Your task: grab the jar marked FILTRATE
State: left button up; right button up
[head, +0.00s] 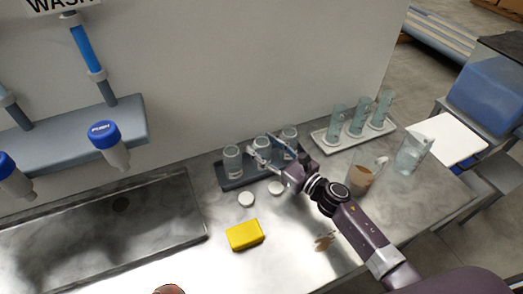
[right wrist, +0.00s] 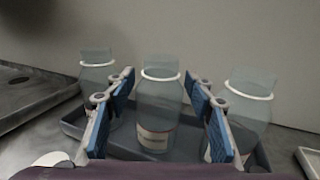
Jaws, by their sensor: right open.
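Three clear, open glass jars stand upright in a row on a dark grey tray (head: 236,182) by the wall: a left jar (head: 232,157), a middle jar (head: 261,143) and a right jar (head: 289,136). In the right wrist view the middle jar (right wrist: 158,105) carries a white label low on its front, its small writing too blurred to read. The right jar's label is partly hidden by a finger. My right gripper (right wrist: 160,98) is open, with its blue-padded fingers on either side of the middle jar and gaps beside it. My left gripper is not in view.
Two white lids (head: 246,199) and a yellow sponge (head: 244,235) lie in front of the tray. A white tray with cylinders (head: 337,122), a jug of brown liquid (head: 366,176) and a clear beaker (head: 411,154) stand right. A sink (head: 110,235) is left.

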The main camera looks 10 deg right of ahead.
jog(key=shift+w+a, duration=0.2)
jog(key=shift+w, duration=0.15)
jog(key=c, duration=0.9)
jog(key=shift+c, duration=0.2)
